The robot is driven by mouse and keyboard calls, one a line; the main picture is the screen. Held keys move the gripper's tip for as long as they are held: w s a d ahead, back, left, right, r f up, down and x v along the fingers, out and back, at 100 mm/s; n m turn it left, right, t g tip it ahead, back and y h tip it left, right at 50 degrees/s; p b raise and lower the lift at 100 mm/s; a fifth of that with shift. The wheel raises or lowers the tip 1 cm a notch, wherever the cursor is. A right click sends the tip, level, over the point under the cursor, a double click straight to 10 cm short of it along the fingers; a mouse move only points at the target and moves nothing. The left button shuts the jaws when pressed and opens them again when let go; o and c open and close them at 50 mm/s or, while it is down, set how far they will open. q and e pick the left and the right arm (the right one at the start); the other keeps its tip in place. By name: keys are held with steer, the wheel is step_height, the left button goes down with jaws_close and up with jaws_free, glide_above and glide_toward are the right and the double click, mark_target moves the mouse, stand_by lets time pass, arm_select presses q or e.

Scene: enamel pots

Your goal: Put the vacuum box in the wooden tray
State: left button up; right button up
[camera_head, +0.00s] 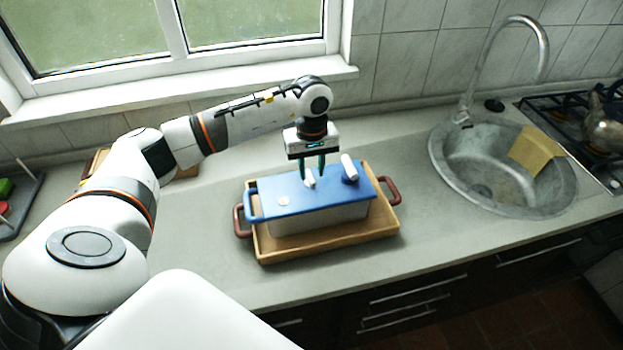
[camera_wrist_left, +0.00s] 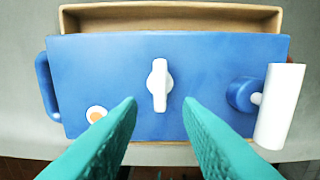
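The vacuum box (camera_head: 285,197) has a blue lid, a pale grey body and a blue side handle. It sits within the wooden tray (camera_head: 330,242), whose front wall shows below it; the box's underside is hidden. A white knob (camera_wrist_left: 160,85) stands in the middle of the lid, and a white cylinder (camera_wrist_left: 280,106) is at its right end. My left gripper (camera_head: 312,174) points down over the lid. In the left wrist view its green fingers are apart, with the knob between and slightly beyond the tips, touching neither. My right gripper is not in view.
The tray has reddish-brown handles (camera_head: 389,190) at its ends. A metal sink (camera_head: 452,185) with a tap is to the right, then a gas hob with a kettle (camera_head: 604,128). A window is behind. The counter between tray and sink is clear.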

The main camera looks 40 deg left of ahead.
arm_select(q)
step_height(320, 180, up, 8)
steer(key=b, duration=0.2)
steer(key=shift+r, duration=0.25)
stand_by(0.3)
